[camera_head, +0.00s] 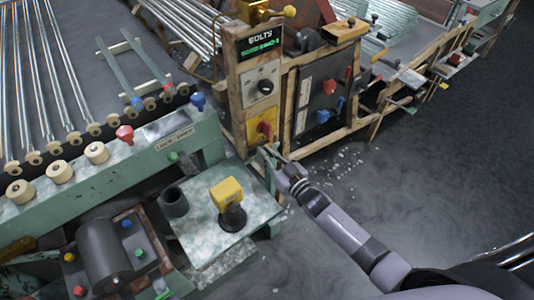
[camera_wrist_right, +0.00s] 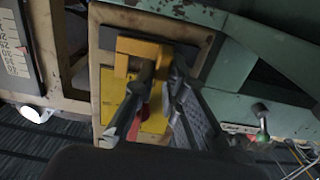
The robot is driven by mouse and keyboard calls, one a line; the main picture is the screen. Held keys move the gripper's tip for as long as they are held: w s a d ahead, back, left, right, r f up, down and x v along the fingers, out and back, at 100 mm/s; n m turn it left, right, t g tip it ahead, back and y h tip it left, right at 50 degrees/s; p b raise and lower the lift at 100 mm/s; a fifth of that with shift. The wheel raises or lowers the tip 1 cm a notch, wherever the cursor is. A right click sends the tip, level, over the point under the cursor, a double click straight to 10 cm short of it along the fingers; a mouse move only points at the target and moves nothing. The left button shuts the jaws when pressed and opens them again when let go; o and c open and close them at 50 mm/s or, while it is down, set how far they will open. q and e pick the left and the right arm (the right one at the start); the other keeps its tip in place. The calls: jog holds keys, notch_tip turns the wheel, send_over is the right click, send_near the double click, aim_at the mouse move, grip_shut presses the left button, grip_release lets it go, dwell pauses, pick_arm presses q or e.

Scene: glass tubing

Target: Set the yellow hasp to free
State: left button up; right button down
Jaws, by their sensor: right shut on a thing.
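The yellow hasp (camera_wrist_right: 128,48) shows in the right wrist view as a thick yellow piece on a dark plate, above a yellow plate (camera_wrist_right: 154,124) with a red part on it. In the head view, a yellow plate with a red handle (camera_head: 265,128) sits low on the wooden control post. My right gripper (camera_head: 268,158) reaches the foot of that post. In the wrist view my right gripper (camera_wrist_right: 161,72) has its fingers at the hasp's lower end, shut on it. The fingers partly hide the hasp and the plate. My left gripper is out of view.
The wooden post (camera_head: 237,105) carries a BOLTS display and a black knob. A green bench (camera_head: 130,175) and a metal table (camera_head: 205,240) with a yellow-topped black knob (camera_head: 228,200) stand to the left. Smoky floor is open at the right.

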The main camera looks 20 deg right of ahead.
aim_at(250, 150)
jog(key=shift+s+a+p, duration=0.2)
jog(key=shift+s+a, duration=0.05)
jog(key=shift+a, duration=0.45)
jog(key=shift+s+a+p, duration=0.15)
jog(key=shift+s+a, duration=0.1)
jog(key=shift+a, duration=0.4)
jog(key=c, duration=1.7)
grip_release()
jog(key=shift+a, duration=0.1)
jog(key=shift+o, duration=0.3)
jog(key=shift+s, duration=0.1)
jog(key=v, duration=1.2)
